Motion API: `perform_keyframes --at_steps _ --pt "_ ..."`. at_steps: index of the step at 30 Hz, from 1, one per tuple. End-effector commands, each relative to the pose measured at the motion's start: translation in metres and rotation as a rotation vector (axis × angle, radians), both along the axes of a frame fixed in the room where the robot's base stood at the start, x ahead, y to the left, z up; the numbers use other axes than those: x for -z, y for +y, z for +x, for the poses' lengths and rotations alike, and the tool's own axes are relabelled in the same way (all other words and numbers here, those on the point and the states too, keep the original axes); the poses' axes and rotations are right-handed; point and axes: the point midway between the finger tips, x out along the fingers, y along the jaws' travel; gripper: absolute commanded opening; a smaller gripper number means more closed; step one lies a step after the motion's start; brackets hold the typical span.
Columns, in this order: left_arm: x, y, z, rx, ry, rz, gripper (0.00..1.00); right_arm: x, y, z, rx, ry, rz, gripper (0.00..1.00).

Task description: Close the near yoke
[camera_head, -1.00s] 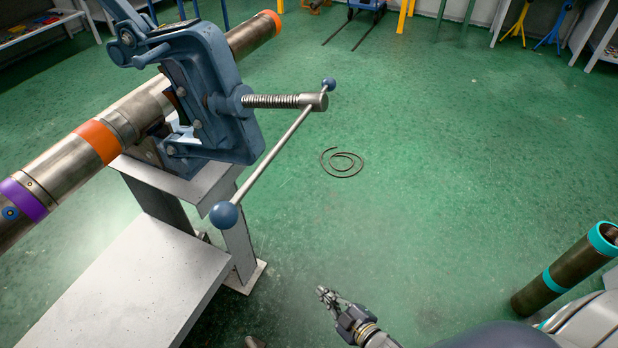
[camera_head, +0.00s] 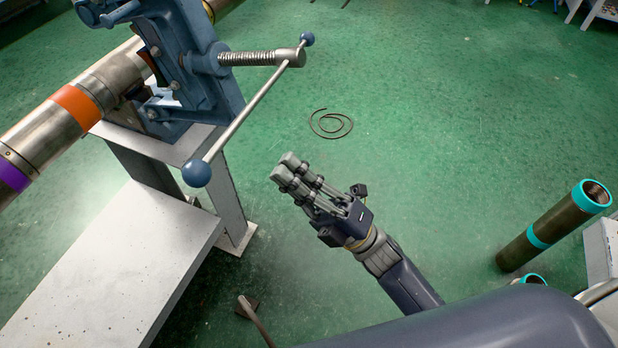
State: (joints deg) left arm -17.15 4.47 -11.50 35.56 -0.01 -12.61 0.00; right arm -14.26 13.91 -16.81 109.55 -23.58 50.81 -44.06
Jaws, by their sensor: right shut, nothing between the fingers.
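A blue pipe vise (camera_head: 196,62) stands on a grey metal stand at the upper left. Its yoke frame is cut off by the top edge, so I cannot tell how it sits over the pipe. A screw (camera_head: 250,58) juts right from it, with a long bar handle (camera_head: 252,108) ending in blue balls. A steel pipe (camera_head: 45,135) with orange and purple bands runs through the vise. My right gripper (camera_head: 286,168) is shut and empty, right of the handle's lower ball and apart from the vise. My left gripper is not in view.
A pale bench top (camera_head: 110,270) lies below the pipe. A coiled cable (camera_head: 331,124) lies on the green floor. A dark pipe with turquoise bands (camera_head: 553,228) stands at the right. Open floor lies between.

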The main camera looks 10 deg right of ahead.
Motion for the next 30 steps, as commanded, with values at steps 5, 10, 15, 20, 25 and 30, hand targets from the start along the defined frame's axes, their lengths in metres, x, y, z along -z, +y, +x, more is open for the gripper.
perform_keyframes --at_steps 5,10,15,20,25,30 --pt "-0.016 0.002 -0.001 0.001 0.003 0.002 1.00 -0.030 0.023 0.016 -0.001 -0.002 0.002 0.00" --pt "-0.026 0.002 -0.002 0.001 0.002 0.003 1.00 -0.045 0.038 0.028 -0.001 0.003 0.002 0.00" --pt "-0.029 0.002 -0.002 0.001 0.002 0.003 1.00 -0.051 0.044 0.033 0.000 0.002 0.002 0.00" --pt "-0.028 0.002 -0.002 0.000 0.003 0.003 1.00 -0.051 0.046 0.034 0.000 0.003 0.001 0.00" --pt "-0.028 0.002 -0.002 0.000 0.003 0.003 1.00 -0.050 0.046 0.034 0.000 0.003 0.001 0.00" --pt "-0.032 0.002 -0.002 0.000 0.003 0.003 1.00 -0.055 0.045 0.035 0.000 0.006 -0.004 0.00"
